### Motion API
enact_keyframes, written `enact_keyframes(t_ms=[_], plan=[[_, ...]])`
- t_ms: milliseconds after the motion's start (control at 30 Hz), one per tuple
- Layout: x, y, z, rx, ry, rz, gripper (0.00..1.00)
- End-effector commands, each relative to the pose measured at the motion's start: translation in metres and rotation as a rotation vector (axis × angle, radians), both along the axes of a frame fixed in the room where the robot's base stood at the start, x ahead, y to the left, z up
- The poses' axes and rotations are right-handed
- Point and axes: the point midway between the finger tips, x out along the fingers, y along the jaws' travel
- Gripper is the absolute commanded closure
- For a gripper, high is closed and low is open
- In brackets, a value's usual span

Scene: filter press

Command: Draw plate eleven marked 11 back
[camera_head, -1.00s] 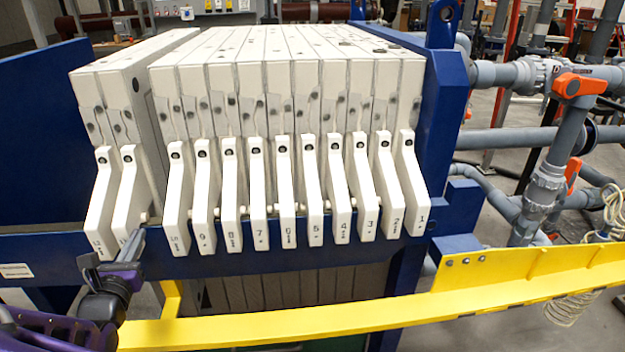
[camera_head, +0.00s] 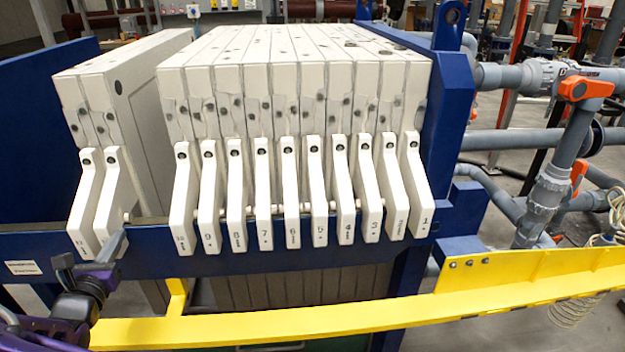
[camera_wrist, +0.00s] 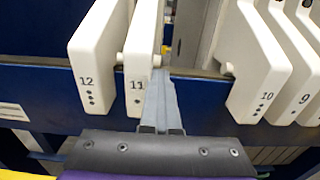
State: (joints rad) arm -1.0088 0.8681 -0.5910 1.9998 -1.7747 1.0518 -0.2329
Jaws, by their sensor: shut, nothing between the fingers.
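Plate 11 (camera_head: 118,200) is a white plate with a forward handle, next to plate 12 (camera_head: 86,205) at the left; an open gap lies between it and plate 10 (camera_head: 184,205). In the wrist view, the handle marked 11 (camera_wrist: 142,50) stands close beside the handle marked 12 (camera_wrist: 92,60), with a small peg between them. My gripper (camera_head: 118,240) is shut and empty. In the wrist view, its fingers (camera_wrist: 160,85) lie against or very near the right side of handle 11, on the gap side. Actual contact is hard to tell.
Plates 10 to 1 stand packed at the right, against a blue end frame (camera_head: 448,120). A blue side rail (camera_head: 300,255) runs below the handles. A yellow rail (camera_head: 330,322) crosses in front. Left of plate 12, the space before the blue panel (camera_head: 30,110) is clear.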

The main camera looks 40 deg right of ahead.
Motion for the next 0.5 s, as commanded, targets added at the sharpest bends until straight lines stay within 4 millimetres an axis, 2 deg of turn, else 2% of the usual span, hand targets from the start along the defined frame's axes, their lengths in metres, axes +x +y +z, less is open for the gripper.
enact_keyframes(t_ms=[167, 500], plan=[[0.000, 0.004, 0.000, 0.000, 0.000, 0.000, 1.00], [-0.043, 0.025, -0.001, 0.000, 0.002, -0.002, 1.00]])
